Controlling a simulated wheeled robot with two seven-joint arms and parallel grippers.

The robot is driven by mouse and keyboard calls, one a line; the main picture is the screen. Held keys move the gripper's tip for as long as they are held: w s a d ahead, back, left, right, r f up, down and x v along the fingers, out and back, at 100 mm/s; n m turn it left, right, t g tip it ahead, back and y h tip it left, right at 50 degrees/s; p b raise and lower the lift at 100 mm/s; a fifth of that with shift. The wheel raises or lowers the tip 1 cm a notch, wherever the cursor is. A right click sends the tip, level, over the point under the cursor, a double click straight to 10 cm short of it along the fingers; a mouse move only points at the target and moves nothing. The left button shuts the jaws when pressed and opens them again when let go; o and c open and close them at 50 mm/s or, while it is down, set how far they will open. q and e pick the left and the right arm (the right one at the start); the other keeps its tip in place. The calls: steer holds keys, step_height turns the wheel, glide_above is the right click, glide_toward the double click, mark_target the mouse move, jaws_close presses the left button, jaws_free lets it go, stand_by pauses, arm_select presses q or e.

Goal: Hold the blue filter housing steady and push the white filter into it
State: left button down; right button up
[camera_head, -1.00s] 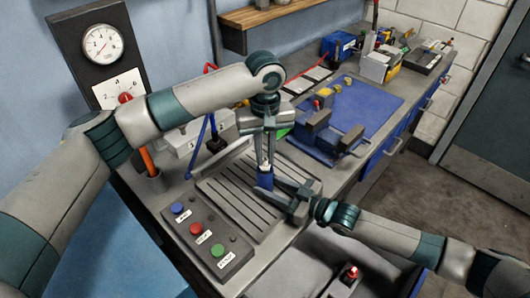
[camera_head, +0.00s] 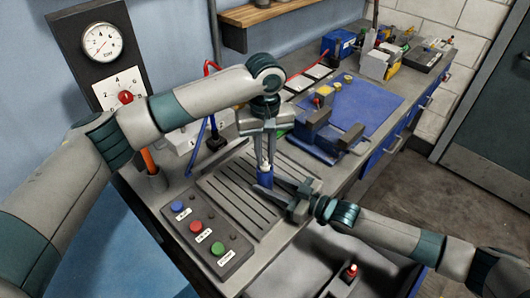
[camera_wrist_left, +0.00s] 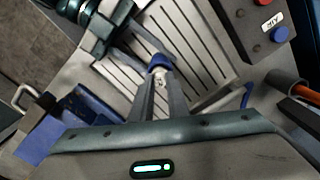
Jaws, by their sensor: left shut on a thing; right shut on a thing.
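The blue filter housing (camera_head: 265,180) stands roughly upright above the slotted plate, between the fingers of my right gripper (camera_head: 273,184), which is shut on it. The white filter (camera_head: 265,166) is at the housing's top. My left gripper (camera_head: 266,161) points down from above and is shut on the filter. In the left wrist view, the small white filter (camera_wrist_left: 160,78) lies between the fingertips, with the blue housing (camera_wrist_left: 158,61) just beyond it. The filter's lower end is hidden, so I cannot tell how deep it sits.
The slotted grey plate (camera_head: 232,196) lies below the grippers. A button box (camera_head: 205,236) is at its left. A vise-like fixture (camera_head: 325,135) stands on a blue mat (camera_head: 371,101) to the right. A holder with an orange handle (camera_head: 148,162) is at the left.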

arm_select(q)
steer(key=shift+f, duration=0.65)
steer(key=c, duration=1.3)
jaws_free()
steer(key=shift+r, duration=0.1)
steer(key=shift+r, duration=3.4)
arm_select(e)
steer(key=o, duration=0.9)
steer(key=shift+c, duration=0.2)
steer(key=shift+d, duration=0.1)
